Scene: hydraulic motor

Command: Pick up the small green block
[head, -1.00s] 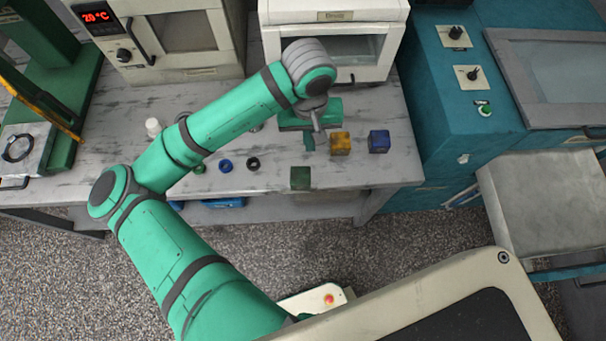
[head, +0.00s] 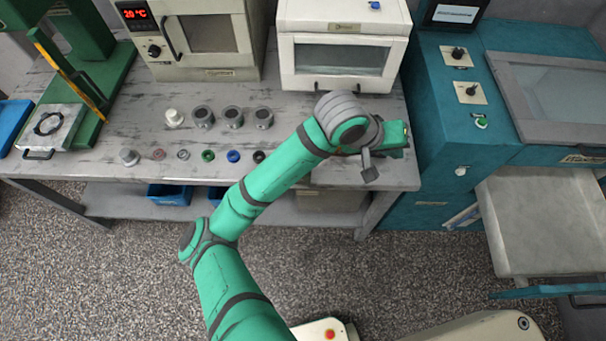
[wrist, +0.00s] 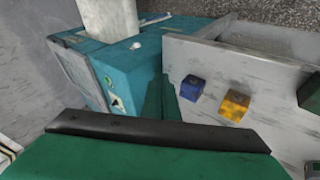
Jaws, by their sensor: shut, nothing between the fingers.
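The small green block (wrist: 311,92) is dark green and partly cut off at the right edge of the wrist view, on the grey table. In the head view it is hidden behind my arm. A blue block (wrist: 192,88) and a yellow block (wrist: 234,106) stand to its left in the wrist view, also hidden in the head view. My gripper (wrist: 162,88) is shut and empty, with the blue block just right of its fingers in the picture. In the head view my gripper (head: 396,138) is over the table's right end.
A white oven (head: 340,55) stands behind, and a teal cabinet (head: 450,130) stands close to the right of my gripper. Several small rings and caps, including a blue ring (head: 233,156), lie on the table (head: 100,145) left of my arm. Blue bins (head: 170,194) sit below.

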